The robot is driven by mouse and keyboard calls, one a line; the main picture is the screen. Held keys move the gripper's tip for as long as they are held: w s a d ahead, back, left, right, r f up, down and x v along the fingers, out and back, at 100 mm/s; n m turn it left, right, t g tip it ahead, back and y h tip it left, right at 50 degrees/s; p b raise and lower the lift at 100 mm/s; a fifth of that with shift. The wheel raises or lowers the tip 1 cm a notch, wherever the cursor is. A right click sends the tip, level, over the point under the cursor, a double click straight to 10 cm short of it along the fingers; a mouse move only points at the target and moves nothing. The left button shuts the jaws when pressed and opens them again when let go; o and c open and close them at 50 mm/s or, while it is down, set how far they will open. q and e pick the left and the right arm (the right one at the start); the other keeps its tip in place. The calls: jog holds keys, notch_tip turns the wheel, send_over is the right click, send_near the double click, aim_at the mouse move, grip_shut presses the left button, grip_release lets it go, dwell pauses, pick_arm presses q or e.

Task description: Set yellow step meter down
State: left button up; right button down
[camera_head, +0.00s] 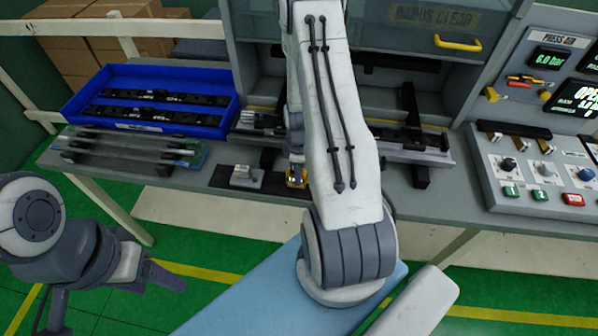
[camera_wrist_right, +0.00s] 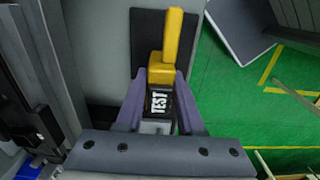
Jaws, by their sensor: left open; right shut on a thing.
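The yellow step meter (camera_wrist_right: 158,72) has a yellow upper part and a black body marked TEST. In the right wrist view it sits between the fingers of my right gripper (camera_wrist_right: 158,92), which is shut on it. A dark pad (camera_wrist_right: 144,28) lies on the bench behind it; I cannot tell whether the meter touches it. In the head view only a bit of the yellow meter (camera_head: 296,178) shows near the bench's front edge, and my arm hides most of the right gripper. My left gripper (camera_head: 165,277) is open and empty at lower left, away from the bench.
A blue tray (camera_head: 222,128) with dark strips stands at the bench's left. A clear holder with rods (camera_head: 130,148) lies in front of it. A small silver block (camera_head: 245,173) sits left of the meter. A rail fixture (camera_head: 410,153) and control panel (camera_head: 540,172) are to the right.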

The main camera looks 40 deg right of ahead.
jog(key=shift+f, duration=0.15)
jog(key=c, duration=0.5)
grip_release()
